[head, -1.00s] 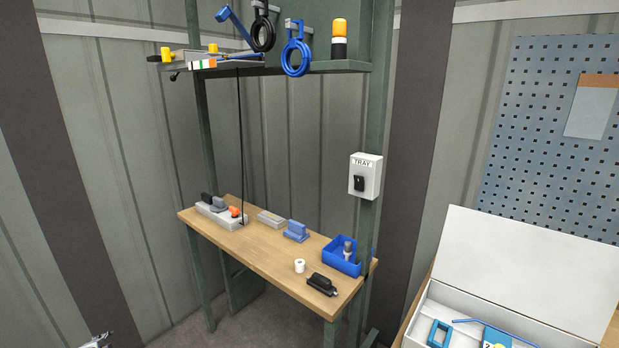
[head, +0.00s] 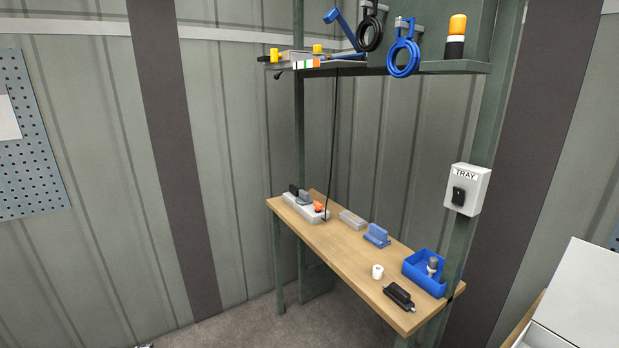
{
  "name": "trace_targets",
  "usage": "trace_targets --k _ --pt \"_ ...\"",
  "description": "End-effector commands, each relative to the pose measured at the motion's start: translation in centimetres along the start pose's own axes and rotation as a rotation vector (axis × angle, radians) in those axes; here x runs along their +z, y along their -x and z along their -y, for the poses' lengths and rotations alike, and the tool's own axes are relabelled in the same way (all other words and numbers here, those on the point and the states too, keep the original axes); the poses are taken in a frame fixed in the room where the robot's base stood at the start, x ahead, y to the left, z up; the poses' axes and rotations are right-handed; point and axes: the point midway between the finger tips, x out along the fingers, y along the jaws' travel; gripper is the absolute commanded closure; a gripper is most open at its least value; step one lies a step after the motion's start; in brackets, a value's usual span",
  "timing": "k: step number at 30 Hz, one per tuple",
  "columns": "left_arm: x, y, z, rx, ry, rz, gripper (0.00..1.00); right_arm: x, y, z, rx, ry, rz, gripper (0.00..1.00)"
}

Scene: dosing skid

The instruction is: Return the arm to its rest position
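A small grey sliver at the bottom edge of the head view, left of the middle, looks like the tip of my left gripper (head: 145,346). Nearly all of it is cut off, so I cannot see whether it is open or shut, or whether it holds anything. It shows against the floor, in front of and left of the workbench, apart from everything on it. My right gripper is not in view.
A wooden workbench (head: 340,262) carries a power strip (head: 305,207), a blue bin (head: 425,283), a black device (head: 399,296) and small parts. A shelf (head: 430,68) hangs above; a TRAY switch box (head: 467,190) is on the post. A white box (head: 585,290) stands right. Floor left is clear.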

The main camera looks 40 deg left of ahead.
Motion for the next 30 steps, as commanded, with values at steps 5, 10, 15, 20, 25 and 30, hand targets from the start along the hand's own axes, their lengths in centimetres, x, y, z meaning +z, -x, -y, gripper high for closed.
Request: trace_targets --k 5,10,15,20,25,30 --pt "-1.6 0.2 -6.9 0.071 0.029 -0.017 0.50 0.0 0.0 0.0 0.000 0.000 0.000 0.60" --pt "-3.6 1.0 -14.5 0.150 0.063 -0.034 0.50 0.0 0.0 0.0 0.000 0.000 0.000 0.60" --pt "-5.9 2.4 -21.9 0.228 0.096 -0.052 0.50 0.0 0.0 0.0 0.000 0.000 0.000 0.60" --pt "-8.2 4.3 -28.6 0.303 0.127 -0.068 0.50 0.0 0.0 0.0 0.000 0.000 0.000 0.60" --pt "-10.8 6.9 -35.6 0.382 0.161 -0.085 0.50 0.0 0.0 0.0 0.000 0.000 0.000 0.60" --pt "-13.6 10.1 -42.2 0.461 0.194 -0.103 0.50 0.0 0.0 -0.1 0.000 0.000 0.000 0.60"
